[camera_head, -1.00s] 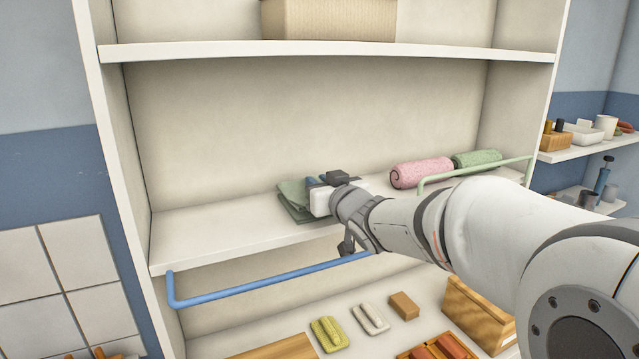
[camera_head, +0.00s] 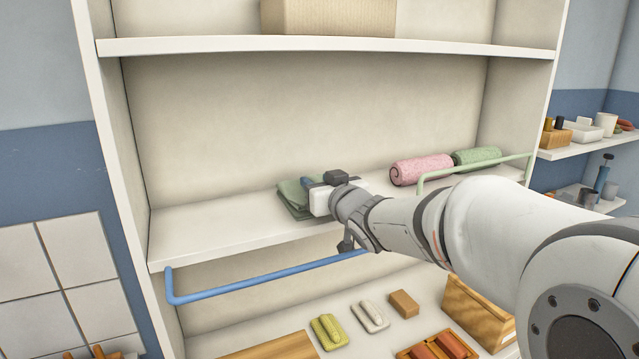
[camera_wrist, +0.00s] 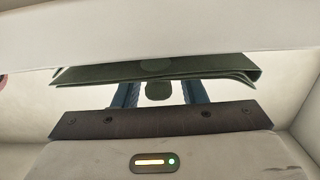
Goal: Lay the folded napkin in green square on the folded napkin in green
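Folded green cloth (camera_head: 292,197) lies on the middle shelf, left of centre, in several flat layers. I cannot tell for sure where one napkin ends and the other begins. In the wrist view the green cloth (camera_wrist: 90,74) shows edge-on as a wide, thin dark band with a fold at its right end. My gripper (camera_head: 308,184) is at the right side of the cloth, its fingers close to or over it. In the wrist view its two blue fingers (camera_wrist: 157,94) stand apart and reach to the cloth's edge. Contact is unclear. A small dark green rounded shape shows between them.
A pink rolled towel (camera_head: 420,171) and a green rolled towel (camera_head: 477,158) lie to the right on the same shelf (camera_head: 200,228). A blue rail (camera_head: 265,282) runs below its front edge. The shelf is clear left of the cloth. An upper shelf (camera_head: 330,50) is above.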

